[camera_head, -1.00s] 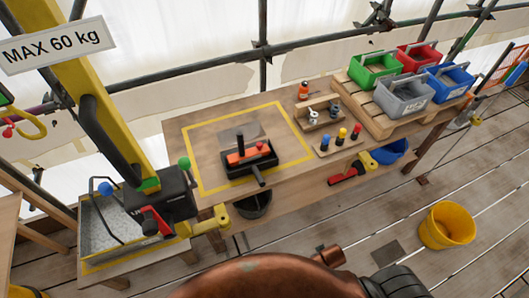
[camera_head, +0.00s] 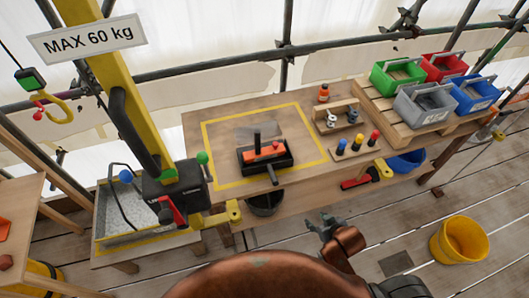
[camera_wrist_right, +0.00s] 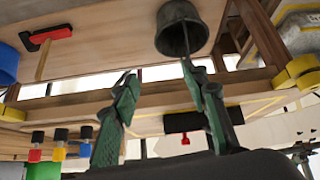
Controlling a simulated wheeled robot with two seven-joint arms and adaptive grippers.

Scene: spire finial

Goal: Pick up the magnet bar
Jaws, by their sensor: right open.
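I cannot tell for certain which thing is the magnet bar. A black block with an orange-red bar (camera_head: 264,150) and a dark upright handle sits inside the yellow outline on the workbench (camera_head: 221,185). A red-and-black tool (camera_head: 354,183) lies on the shelf below the bench top; it also shows in the right wrist view (camera_wrist_right: 46,38). My right gripper (camera_head: 328,222) is in front of the bench, apart from these things. In the right wrist view its two green-padded fingers (camera_wrist_right: 158,88) are spread and empty. My left gripper is not in view.
Colored pegs (camera_head: 357,145) stand at the bench's right; bins (camera_head: 426,104) stand beyond. A yellow bucket (camera_head: 459,240) stands on the floor. A yellow column (camera_head: 128,82) rises at left.

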